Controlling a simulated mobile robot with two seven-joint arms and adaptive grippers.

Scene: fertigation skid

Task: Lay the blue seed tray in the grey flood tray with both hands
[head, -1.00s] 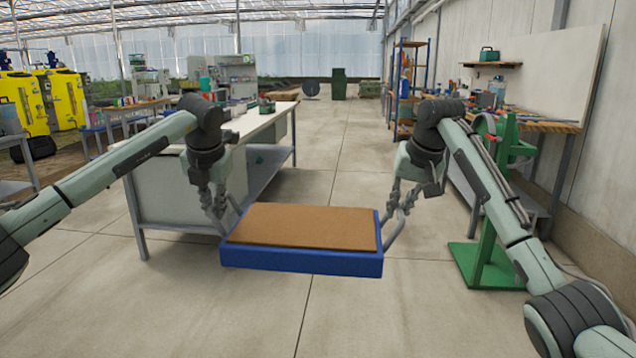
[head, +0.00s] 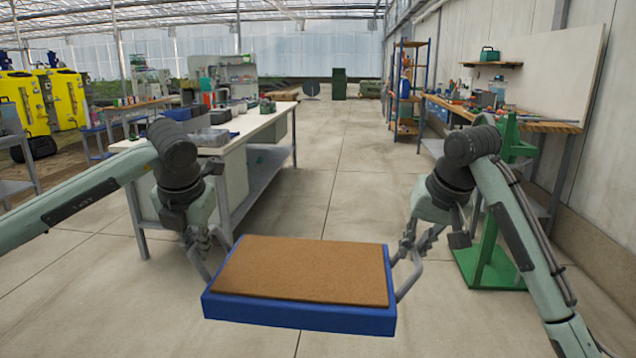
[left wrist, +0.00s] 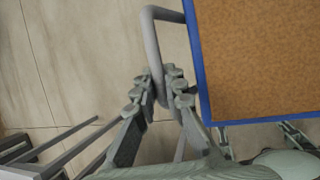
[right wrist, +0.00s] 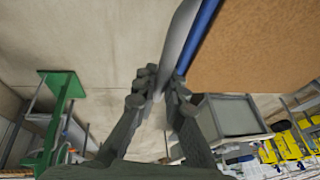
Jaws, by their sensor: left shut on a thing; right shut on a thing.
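The blue seed tray (head: 300,317), with a flat brown fill, hangs in the air in front of me over the floor. It has a grey handle on each side. My left gripper (head: 208,240) is shut on the left handle (left wrist: 153,38), and the tray edge shows to the right in the left wrist view. My right gripper (head: 413,243) is shut on the right handle (right wrist: 178,42). The tray looks roughly level. I cannot make out the grey flood tray for sure in any view.
A white-topped bench (head: 245,127) stands ahead to the left, with a grey box (head: 209,137) on it. A green stand (head: 488,255) is close to the right arm. A wooden workbench (head: 545,126) runs along the right wall. The floor aisle (head: 345,190) between is clear.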

